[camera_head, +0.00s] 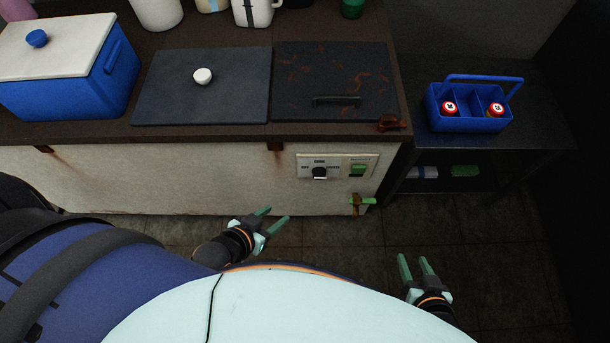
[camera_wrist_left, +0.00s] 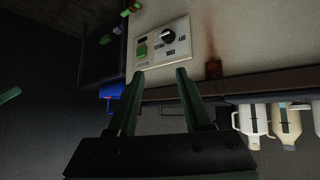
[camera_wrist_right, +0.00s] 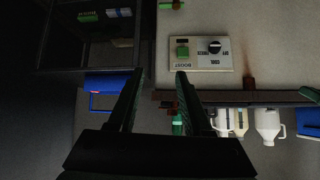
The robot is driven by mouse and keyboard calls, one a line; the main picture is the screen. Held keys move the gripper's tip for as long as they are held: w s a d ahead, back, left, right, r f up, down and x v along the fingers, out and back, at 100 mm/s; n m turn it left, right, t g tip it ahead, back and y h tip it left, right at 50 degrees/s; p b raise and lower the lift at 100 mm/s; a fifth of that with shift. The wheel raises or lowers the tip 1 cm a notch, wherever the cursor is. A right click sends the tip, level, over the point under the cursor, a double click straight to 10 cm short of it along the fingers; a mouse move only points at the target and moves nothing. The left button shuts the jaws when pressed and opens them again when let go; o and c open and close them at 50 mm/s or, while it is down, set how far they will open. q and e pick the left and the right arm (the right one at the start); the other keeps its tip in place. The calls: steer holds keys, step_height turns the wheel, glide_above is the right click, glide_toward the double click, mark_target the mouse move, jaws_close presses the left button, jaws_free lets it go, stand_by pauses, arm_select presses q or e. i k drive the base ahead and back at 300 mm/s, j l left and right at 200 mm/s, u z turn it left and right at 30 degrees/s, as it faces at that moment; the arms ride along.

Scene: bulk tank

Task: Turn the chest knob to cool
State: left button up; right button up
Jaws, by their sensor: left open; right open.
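The chest (camera_head: 150,175) has a rust-stained pale front and a dark top. The black chest knob (camera_head: 320,173) sits on a white panel (camera_head: 305,160) at the right of the front, with labels around it. The knob also shows in the left wrist view (camera_wrist_left: 168,36) and the right wrist view (camera_wrist_right: 215,46). I cannot tell surely which label it points to. A green switch (camera_head: 357,170) is right of it. My left gripper (camera_head: 275,215) is open and empty, below and left of the knob. My right gripper (camera_head: 413,258) is open and empty, lower right, apart from the chest.
Two dark lids (camera_head: 230,85) lie on the chest top beside a blue cooler (camera_head: 75,95). A green-handled valve (camera_head: 357,200) sticks out below the panel. A dark side table (camera_head: 540,125) at the right bears a blue bottle carrier (camera_head: 470,122). The floor before the chest is clear.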

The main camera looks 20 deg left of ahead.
mark_target(318, 173)
steer(key=k+j, duration=0.1)
steer(key=j, duration=1.3)
